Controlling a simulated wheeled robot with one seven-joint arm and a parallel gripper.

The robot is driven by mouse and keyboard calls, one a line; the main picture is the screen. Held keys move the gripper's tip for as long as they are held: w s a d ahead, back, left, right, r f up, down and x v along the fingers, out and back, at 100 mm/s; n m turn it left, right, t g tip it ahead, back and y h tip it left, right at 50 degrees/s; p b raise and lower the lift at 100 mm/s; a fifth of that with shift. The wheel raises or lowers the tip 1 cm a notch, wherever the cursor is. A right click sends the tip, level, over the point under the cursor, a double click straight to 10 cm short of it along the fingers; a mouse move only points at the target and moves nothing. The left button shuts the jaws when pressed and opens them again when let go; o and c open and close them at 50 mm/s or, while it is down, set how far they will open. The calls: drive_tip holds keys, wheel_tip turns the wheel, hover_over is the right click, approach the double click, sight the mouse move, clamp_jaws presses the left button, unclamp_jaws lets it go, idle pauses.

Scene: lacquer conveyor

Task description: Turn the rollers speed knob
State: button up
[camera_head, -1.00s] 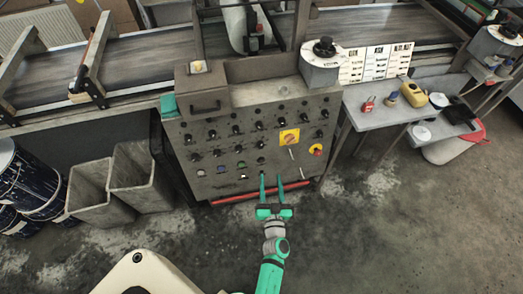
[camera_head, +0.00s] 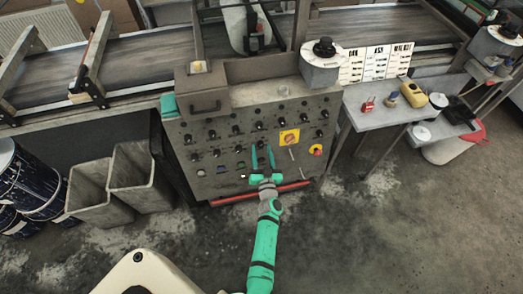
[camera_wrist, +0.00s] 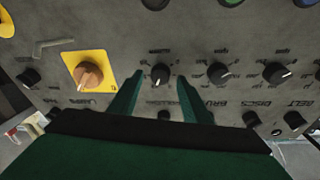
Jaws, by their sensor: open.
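The grey control panel (camera_head: 225,178) carries rows of small black knobs. In the wrist view the panel (camera_wrist: 200,35) appears upside down, with labels that read like BELT and DISCS; I cannot read a rollers label. My gripper (camera_head: 263,155) is open and empty in front of the panel's lower middle. In the wrist view its two green fingers (camera_wrist: 160,82) point at the panel, apart. A black knob (camera_wrist: 160,74) shows between the fingertips; I cannot tell whether they touch it. Another black knob (camera_wrist: 219,73) is just to the right.
An orange rotary switch on a yellow plate (camera_head: 289,137) is right of my gripper in the head view; it also shows in the wrist view (camera_wrist: 88,75). A small lever (camera_wrist: 53,46) lies near it. A red bar (camera_head: 235,196) runs along the panel's bottom edge.

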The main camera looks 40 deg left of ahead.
drive_tip(key=shift+w+a, duration=0.25)
drive_tip(key=shift+w, duration=0.05)
drive_tip(key=c, duration=1)
drive_tip(key=shift+c, duration=0.2)
